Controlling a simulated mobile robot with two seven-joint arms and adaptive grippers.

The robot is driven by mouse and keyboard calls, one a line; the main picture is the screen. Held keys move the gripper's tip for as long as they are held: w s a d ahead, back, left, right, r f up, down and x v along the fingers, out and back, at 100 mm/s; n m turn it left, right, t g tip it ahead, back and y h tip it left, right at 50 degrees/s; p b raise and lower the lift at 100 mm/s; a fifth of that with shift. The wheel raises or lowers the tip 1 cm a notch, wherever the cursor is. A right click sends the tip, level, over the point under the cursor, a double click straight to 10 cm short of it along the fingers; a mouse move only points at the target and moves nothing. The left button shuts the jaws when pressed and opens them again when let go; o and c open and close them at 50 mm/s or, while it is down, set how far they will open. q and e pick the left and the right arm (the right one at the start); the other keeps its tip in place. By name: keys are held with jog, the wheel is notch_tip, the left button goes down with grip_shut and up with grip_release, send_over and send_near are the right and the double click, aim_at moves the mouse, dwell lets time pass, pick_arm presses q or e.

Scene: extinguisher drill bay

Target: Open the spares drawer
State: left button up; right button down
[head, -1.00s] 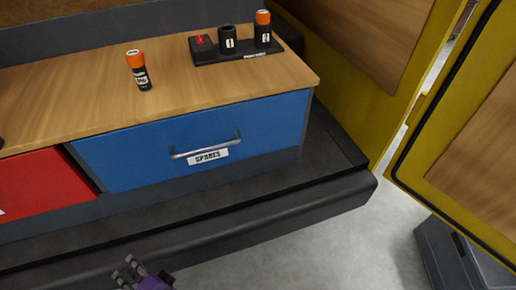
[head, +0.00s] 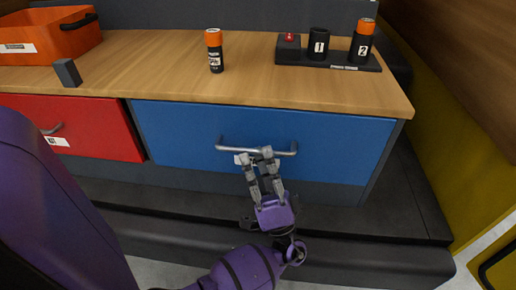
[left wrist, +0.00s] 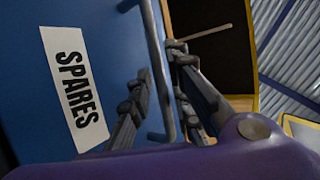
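The spares drawer (head: 330,150) has a blue front and sits shut, flush in the cabinet below the wooden top. Its grey bar handle (head: 286,152) runs across the front. My left gripper (head: 257,158) is at the handle, with its fingers reaching up to the bar. In the left wrist view the handle bar (left wrist: 161,65) passes between the two open fingers, with a visible gap to the left finger. The white SPARES label (left wrist: 73,88) shows there beside the fingers; in the head view the gripper mostly hides it. My right gripper is not in view.
A red drawer (head: 85,125) adjoins on the left. On the wooden top (head: 150,80) stand an orange bin (head: 50,42), a small dark block (head: 67,72), an orange-capped canister (head: 214,52) and a black rack (head: 330,62). A dark ledge (head: 400,255) runs below the drawers.

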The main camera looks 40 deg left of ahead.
pick_arm(q)
jog(key=shift+x, duration=1.15)
jog(key=shift+f, duration=0.1)
grip_shut()
